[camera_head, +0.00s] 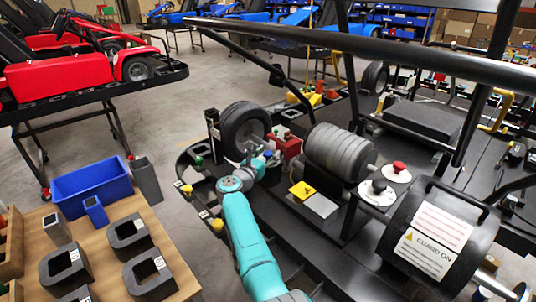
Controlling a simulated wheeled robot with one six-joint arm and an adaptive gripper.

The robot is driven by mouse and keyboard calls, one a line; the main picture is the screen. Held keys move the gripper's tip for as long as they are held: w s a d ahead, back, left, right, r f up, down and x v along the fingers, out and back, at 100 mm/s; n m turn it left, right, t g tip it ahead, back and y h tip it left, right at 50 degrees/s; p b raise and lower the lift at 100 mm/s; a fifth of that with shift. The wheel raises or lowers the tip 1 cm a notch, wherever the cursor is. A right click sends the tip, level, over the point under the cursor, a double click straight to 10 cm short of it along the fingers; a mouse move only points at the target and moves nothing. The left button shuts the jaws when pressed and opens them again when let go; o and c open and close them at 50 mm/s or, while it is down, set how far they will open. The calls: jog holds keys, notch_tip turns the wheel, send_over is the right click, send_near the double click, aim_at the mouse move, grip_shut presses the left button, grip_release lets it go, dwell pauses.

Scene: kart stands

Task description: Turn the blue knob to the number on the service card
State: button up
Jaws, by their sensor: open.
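My teal arm reaches up from the bottom centre, and my gripper (256,150) is small at its far end, just in front of the black wheel (243,126). The gripper is open, with nothing visible held in it. A small blue spot, perhaps the blue knob (268,154), shows right beside the gripper. It is partly hidden, and its pointer and numbers are too small to read. I cannot pick out a service card for certain. A yellow warning label and a grey-white plate (320,205) lie on the kart stand to the right.
A red block (289,145) and a ribbed grey cylinder (338,151) stand right of the gripper. A red button (399,168) and a black guard drum (440,240) are farther right. A wooden table (100,244) with a blue bin (91,189) is at left.

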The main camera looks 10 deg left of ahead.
jog(key=shift+w, duration=0.15)
grip_shut()
jog(key=shift+d, duration=0.1)
jog(key=shift+f+y, duration=0.1)
jog(key=shift+y, duration=0.2)
jog(key=n+y, duration=0.3)
jog(key=y, duration=0.1)
jog(key=shift+d+t, duration=0.1)
jog(key=shift+t, duration=0.3)
jog(key=shift+n+y, duration=0.9)
jog(key=shift+y, duration=0.5)
